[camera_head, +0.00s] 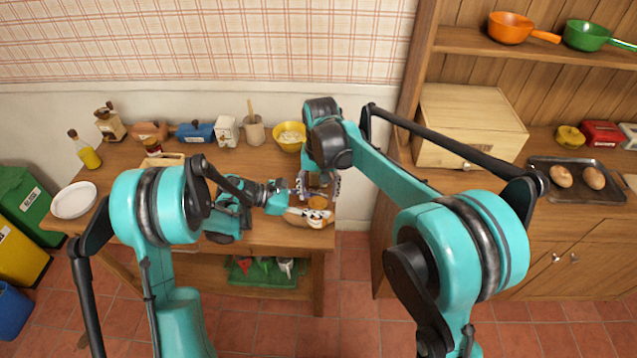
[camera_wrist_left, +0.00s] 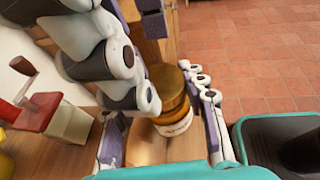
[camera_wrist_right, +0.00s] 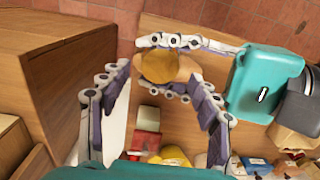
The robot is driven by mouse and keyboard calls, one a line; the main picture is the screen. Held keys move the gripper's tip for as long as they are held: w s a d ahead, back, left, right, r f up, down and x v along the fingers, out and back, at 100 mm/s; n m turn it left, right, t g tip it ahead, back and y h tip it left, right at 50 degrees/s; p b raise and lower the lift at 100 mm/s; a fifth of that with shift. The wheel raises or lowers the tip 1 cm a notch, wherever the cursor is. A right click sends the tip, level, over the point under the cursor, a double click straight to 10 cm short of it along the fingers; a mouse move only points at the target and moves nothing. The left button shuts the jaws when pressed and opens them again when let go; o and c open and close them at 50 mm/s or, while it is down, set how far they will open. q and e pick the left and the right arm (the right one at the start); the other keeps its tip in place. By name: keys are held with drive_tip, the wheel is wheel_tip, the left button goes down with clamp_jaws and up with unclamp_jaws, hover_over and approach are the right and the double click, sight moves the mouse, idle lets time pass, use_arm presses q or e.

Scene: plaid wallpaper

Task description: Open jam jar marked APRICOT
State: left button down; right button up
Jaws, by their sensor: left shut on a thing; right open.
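A jam jar with an amber-gold lid (camera_head: 317,202) is near the right front corner of the wooden table. In the left wrist view the jar (camera_wrist_left: 177,125) shows a pale label whose text I cannot read. My left gripper (camera_head: 308,214) is shut around the jar's body, one finger on each side. My right gripper (camera_head: 319,185) is open above the jar. In the right wrist view its spread fingers (camera_wrist_right: 160,110) are apart from the round lid (camera_wrist_right: 158,66), which sits between the left fingers. I cannot tell whether the jar touches the table.
A yellow bowl (camera_head: 291,137), mortar (camera_head: 255,132) and boxes line the table's back. A white plate (camera_head: 74,200) lies at the left end. A wooden bread box (camera_head: 470,130) and a tray (camera_head: 578,182) stand on the right counter. A gap separates table and counter.

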sight(318, 203)
drive_tip(key=shift+f, duration=1.55)
drive_tip(key=c, duration=1.2)
drive_tip(key=shift+n, duration=1.6)
drive_tip(key=o, duration=1.3)
drive_tip(key=shift+c, duration=0.2)
drive_tip(key=shift+d+r, duration=0.15)
drive_tip(key=shift+r, duration=2.25)
